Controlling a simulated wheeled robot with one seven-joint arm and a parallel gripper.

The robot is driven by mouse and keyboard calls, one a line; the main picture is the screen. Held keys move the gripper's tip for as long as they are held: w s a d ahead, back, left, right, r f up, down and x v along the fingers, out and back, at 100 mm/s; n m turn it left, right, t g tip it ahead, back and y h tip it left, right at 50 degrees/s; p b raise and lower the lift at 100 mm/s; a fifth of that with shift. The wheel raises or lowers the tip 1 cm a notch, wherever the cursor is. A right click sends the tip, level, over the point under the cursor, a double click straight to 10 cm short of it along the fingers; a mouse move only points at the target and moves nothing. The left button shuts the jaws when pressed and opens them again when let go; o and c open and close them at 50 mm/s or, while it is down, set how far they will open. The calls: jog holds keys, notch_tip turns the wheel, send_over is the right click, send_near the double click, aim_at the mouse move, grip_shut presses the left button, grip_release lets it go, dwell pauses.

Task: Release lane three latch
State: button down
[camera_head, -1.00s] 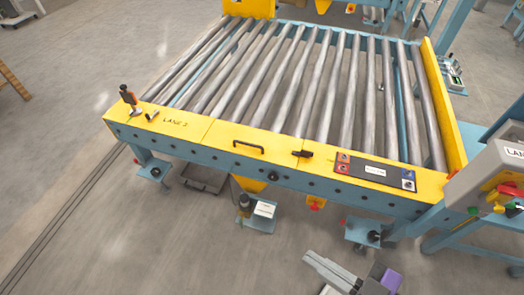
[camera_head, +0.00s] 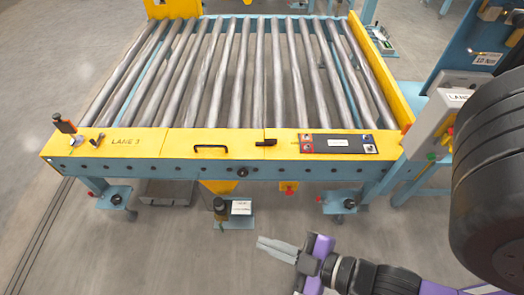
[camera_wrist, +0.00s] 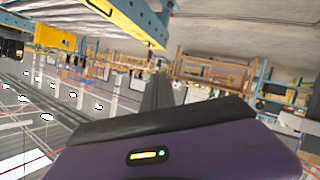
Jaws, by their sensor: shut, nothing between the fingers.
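The lane 3 roller conveyor has a yellow front rail (camera_head: 225,136) marked "LANE 3" near its left end. An upright lever with an orange and dark handle (camera_head: 64,124) stands on the rail's left corner. A small black latch-like fitting (camera_head: 266,142) sits mid-rail, right of a black bar handle (camera_head: 211,148). I cannot tell which one is the latch. My gripper (camera_head: 261,243), grey fingers on a purple body, is shut and empty. It is below and in front of the rail in the head view, apart from everything. Its dark fingers also show in the wrist view (camera_wrist: 157,92).
A dark panel with buttons (camera_head: 338,144) lies on the rail's right part. A grey control box (camera_head: 432,122) stands at the right. A small blue ledge holding a bottle and white card (camera_head: 238,209) is under the rail. Open floor lies in front and left.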

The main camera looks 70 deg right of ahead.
jog(key=w+d+f+n+g+h+b, duration=0.2)
jog(key=w+d+f+n, duration=0.3)
jog(key=f, duration=0.3)
jog(key=w+d+f+n+g+h+b, duration=0.1)
jog(key=w+d+f+n+h+b, duration=0.1)
jog(key=w+d+f+n, duration=0.45)
jog(key=w+d+f+n+g+h+b, duration=0.1)
jog(key=d+f+n+g+h+b, duration=0.1)
jog(key=d, duration=0.7)
jog(key=w+d+f+n+g+h+b, duration=0.2)
jog(key=d+f+n+g+h, duration=0.1)
jog(key=d, duration=0.6)
jog(key=shift+d+f+n+g+h, duration=0.2)
jog(key=shift+f+n+g+h, duration=0.25)
jog(key=shift+n+g, duration=0.35)
jog(key=shift+w, duration=0.1)
